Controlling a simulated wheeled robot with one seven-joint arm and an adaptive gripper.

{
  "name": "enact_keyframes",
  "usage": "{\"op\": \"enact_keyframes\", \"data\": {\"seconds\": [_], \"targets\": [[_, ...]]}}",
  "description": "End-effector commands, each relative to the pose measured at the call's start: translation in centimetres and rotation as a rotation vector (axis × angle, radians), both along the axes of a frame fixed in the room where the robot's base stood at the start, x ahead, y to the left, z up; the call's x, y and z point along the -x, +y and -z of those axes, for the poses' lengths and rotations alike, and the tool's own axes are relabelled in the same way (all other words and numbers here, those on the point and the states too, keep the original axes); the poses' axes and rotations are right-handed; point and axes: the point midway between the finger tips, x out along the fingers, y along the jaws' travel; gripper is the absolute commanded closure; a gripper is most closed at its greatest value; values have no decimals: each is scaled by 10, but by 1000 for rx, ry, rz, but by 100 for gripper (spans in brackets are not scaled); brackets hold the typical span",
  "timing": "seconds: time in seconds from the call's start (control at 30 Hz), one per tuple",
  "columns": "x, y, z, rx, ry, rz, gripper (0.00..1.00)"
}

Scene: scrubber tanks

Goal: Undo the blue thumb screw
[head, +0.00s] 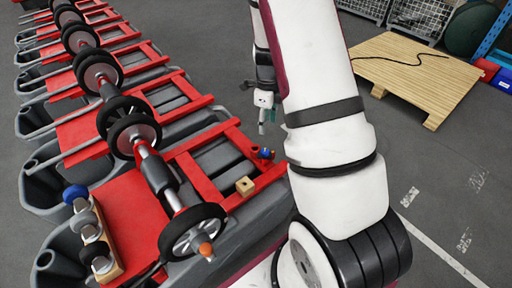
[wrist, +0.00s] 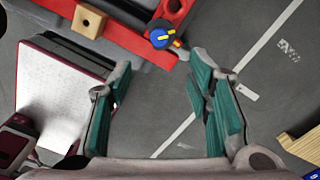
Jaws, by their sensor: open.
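The blue thumb screw (head: 265,153) sits at the right end of the near red frame in the head view. In the wrist view the blue thumb screw (wrist: 160,39) is a round blue knob with a yellow bar across it, at the top centre on a red part. My gripper (head: 266,119) hangs above and behind the screw in the head view, apart from it. In the wrist view my gripper (wrist: 159,88) has its green-padded fingers spread wide, with only floor between them. The screw lies beyond the fingertips and touches neither finger.
A wooden block with a hole (head: 245,186) sits on the red frame (head: 232,198) near the screw; the block (wrist: 88,21) also shows in the wrist view. Grey tanks with black wheels (head: 194,231) fill the left. A wooden pallet (head: 417,78) stands on open floor at right.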

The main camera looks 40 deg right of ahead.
Motion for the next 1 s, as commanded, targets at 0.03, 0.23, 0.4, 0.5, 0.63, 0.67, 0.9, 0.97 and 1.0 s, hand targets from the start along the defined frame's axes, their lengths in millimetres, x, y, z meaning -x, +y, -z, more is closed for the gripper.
{"op": "enact_keyframes", "data": {"seconds": [0.03,0.23,0.4,0.5,0.63,0.67,0.9,0.97,1.0], "targets": [[1,0,5,-1,2,3,54],[1,0,36,-3,5,1,54],[1,1,70,-3,4,-1,54],[1,0,89,-3,3,0,54],[1,1,110,-2,2,-1,54],[1,1,114,-3,3,-1,54],[1,1,133,-2,1,-2,54],[0,1,134,-2,1,-3,54],[0,1,135,-2,1,-3,54]]}}
